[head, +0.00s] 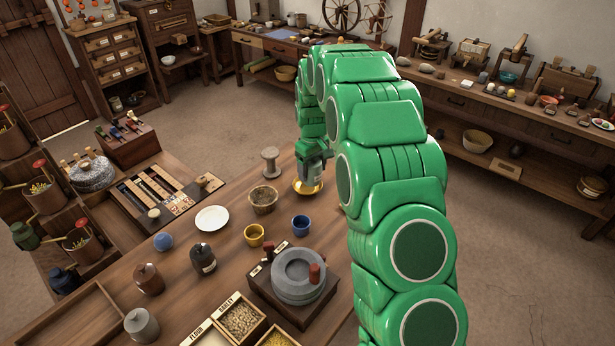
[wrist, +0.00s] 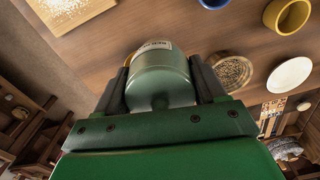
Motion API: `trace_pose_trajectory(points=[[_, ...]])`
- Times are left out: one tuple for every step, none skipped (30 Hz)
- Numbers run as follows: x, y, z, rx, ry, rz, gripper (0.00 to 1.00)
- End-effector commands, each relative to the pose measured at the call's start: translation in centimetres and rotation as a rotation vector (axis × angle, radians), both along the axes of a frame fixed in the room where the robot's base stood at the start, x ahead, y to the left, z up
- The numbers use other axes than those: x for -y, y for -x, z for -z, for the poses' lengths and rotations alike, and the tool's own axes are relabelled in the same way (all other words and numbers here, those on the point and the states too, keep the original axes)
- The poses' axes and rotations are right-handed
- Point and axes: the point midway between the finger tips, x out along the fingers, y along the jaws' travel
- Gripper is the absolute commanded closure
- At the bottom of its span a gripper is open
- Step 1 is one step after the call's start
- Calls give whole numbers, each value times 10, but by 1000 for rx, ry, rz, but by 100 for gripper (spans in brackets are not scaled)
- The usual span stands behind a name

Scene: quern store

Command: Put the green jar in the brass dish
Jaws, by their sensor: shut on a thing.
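My gripper (head: 312,158) hangs over the brass dish (head: 299,190) at the far right part of the table. It is shut on the green jar, which shows between the two fingers in the wrist view (wrist: 160,80) as a grey-green body with a pale label. In the head view the jar is small and partly hidden by the gripper, over the dish. I cannot tell whether the jar touches the dish. A thin yellow edge behind the jar in the wrist view may be the dish rim.
A wooden spool (head: 270,161) and a wicker bowl (head: 263,200) stand left of the dish. A blue cup (head: 301,226), a yellow cup (head: 254,235) and a white plate (head: 212,219) are nearer. A grey quern (head: 297,275) stands at the front.

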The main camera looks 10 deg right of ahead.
Motion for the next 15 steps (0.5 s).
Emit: trace_pose_trajectory(points=[[0,-5,4,-1,1,0,75],[-1,-8,6,-1,0,0,75],[-1,-12,8,-1,0,0,75],[-1,-16,9,0,0,0,75],[-1,-19,9,1,0,0,75],[-2,-23,11,1,0,0,75],[-2,-26,12,1,0,0,75],[-2,-28,13,0,0,0,75],[-2,-31,15,-1,0,0,75],[-2,-34,17,-2,0,0,75],[-3,-36,21,-4,0,0,75],[-3,-39,25,-4,0,0,75],[-3,-41,28,-4,0,0,75],[-3,-44,30,-3,1,0,75],[-3,-47,33,-2,0,0,75]])
